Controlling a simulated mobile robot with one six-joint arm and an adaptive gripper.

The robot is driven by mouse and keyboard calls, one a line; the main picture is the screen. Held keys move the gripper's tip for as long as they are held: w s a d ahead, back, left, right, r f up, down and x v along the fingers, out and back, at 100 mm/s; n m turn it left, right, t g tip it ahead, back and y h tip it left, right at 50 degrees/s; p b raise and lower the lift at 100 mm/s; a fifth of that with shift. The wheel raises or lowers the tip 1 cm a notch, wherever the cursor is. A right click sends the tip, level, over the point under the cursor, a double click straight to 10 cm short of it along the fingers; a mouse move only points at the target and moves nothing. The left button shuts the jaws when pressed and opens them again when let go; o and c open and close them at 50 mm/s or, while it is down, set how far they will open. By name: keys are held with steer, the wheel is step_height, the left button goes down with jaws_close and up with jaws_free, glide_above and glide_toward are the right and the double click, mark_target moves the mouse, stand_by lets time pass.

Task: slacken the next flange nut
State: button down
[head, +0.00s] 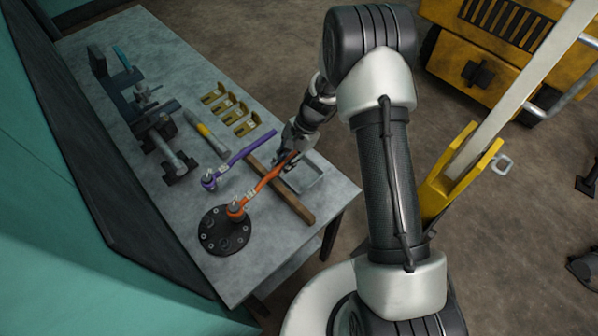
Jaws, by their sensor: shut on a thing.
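A round black flange (222,243) lies on the grey workbench near its front end, with several nuts set around its face. An orange wrench (264,184) reaches over the flange, with its head at the flange's upper rim; whether it sits fully on a nut there is too small to tell. My gripper (290,154) is shut on the far end of the orange wrench's handle, above the bench. A purple wrench (244,154) lies to the left, its head beyond the flange. My gripper partly hides the orange handle's end.
A wooden strip (292,203) runs under the wrenches, beside a shallow grey tray (308,180). Several yellow brackets (233,113), a grey-and-yellow tool (207,135) and a dark vise-like fixture (150,112) stand further up the workbench (168,45). A yellow forklift body (478,72) stands at upper right.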

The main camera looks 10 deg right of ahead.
steer(key=w+a+n+b, duration=0.1)
steer(key=w+a, duration=0.1)
steer(key=w+a+f+n+g+b, duration=0.1)
steer(key=w+a+n, duration=0.1)
steer(key=shift+s+d+r+g, duration=0.15)
steer(key=shift+s+r+g, duration=0.15)
steer(key=shift+r, duration=0.1)
steer(key=shift+w+r+p, duration=0.15)
steer(key=shift+r+p, duration=0.25)
steer(key=shift+p, duration=0.05)
step_height(320, 180, up, 4)
steer(key=shift+r+p, duration=0.1)
steer(key=shift+p, duration=1.15)
